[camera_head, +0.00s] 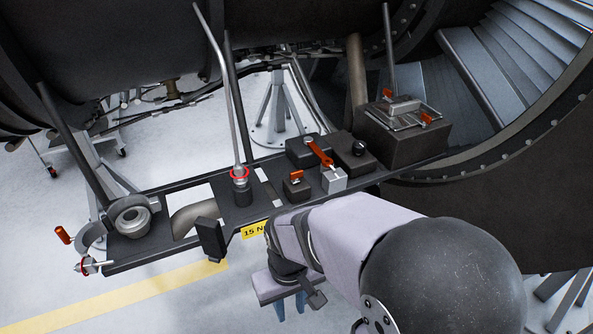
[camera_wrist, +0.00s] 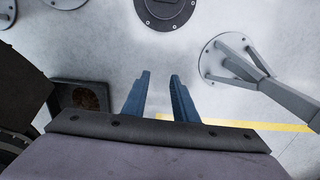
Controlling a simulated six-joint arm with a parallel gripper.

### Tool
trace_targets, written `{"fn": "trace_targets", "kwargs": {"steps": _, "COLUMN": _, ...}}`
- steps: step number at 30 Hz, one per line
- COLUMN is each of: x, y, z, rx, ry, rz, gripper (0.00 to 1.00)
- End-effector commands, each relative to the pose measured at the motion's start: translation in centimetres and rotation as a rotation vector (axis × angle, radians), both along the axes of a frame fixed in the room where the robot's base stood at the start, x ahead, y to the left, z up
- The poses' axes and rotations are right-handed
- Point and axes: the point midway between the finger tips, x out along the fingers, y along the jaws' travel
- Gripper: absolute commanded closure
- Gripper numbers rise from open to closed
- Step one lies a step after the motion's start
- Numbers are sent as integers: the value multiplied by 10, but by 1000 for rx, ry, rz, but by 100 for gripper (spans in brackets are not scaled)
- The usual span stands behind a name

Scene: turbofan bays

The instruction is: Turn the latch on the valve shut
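My gripper (camera_wrist: 160,77) has its two blue fingers apart with nothing between them. In the head view it shows partly, at the lower middle (camera_head: 290,304), below the front edge of the dark shelf, with my arm in front. A small black block with an orange turn handle (camera_head: 296,175) stands on the shelf. To its right a longer red-orange lever (camera_head: 319,151) slants down towards a light grey cube (camera_head: 334,181). A black box (camera_head: 402,130) at the right end carries two orange latches (camera_head: 388,93). I cannot tell which of these is the valve's latch.
A grey hose with a red ring (camera_head: 240,173) rises from the shelf (camera_head: 160,249). A round clamp with an orange handle (camera_head: 63,235) is at the left end. The fan casing (camera_head: 500,150) stands at the right. The wrist view shows floor and a stand (camera_wrist: 235,65).

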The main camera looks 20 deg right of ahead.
Motion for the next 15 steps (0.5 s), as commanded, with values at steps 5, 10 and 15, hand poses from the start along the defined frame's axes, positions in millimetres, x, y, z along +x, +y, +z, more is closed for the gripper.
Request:
{"fn": "trace_targets", "kwargs": {"steps": 5, "x": 30, "y": -8, "z": 26, "rx": -5, "ry": 5, "rz": -136, "gripper": 74}}
{"fn": "trace_targets", "kwargs": {"steps": 10, "x": 71, "y": -25, "z": 72, "rx": -20, "ry": 20, "rz": -376, "gripper": 74}}
{"fn": "trace_targets", "kwargs": {"steps": 15, "x": 106, "y": -47, "z": 124, "rx": -42, "ry": 37, "rz": -649, "gripper": 74}}
